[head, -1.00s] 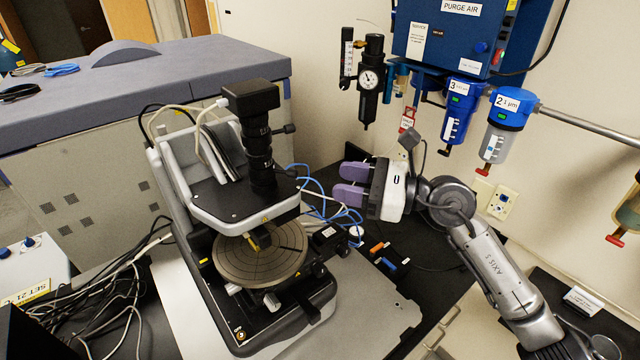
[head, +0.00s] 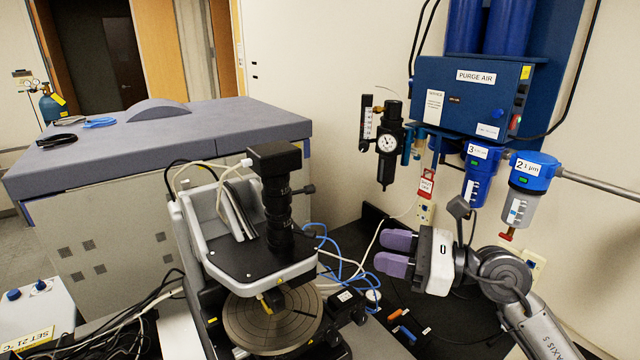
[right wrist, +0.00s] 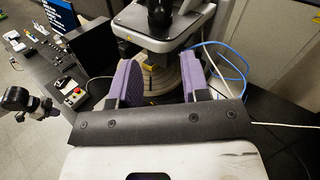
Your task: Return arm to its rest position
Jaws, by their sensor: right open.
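The stylus profiler (head: 215,262) stands left of centre in the head view, with a black upright camera tube (head: 275,200) and a round dark stage (head: 272,318). My right gripper (head: 395,252) is to the right of it, apart from it, with its purple fingers pointing left. The right wrist view also shows the gripper (right wrist: 160,68), its two purple fingers spread with nothing held between them. The profiler's stage and base show beyond the fingers there, partly hidden.
A blue purge-air box (head: 470,98) hangs on the wall, with a gauge regulator (head: 388,145) and blue-topped filters (head: 532,172) above my right arm. A grey-topped cabinet (head: 170,132) stands behind the profiler. Blue cables and small coloured parts lie on the black bench (head: 440,325).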

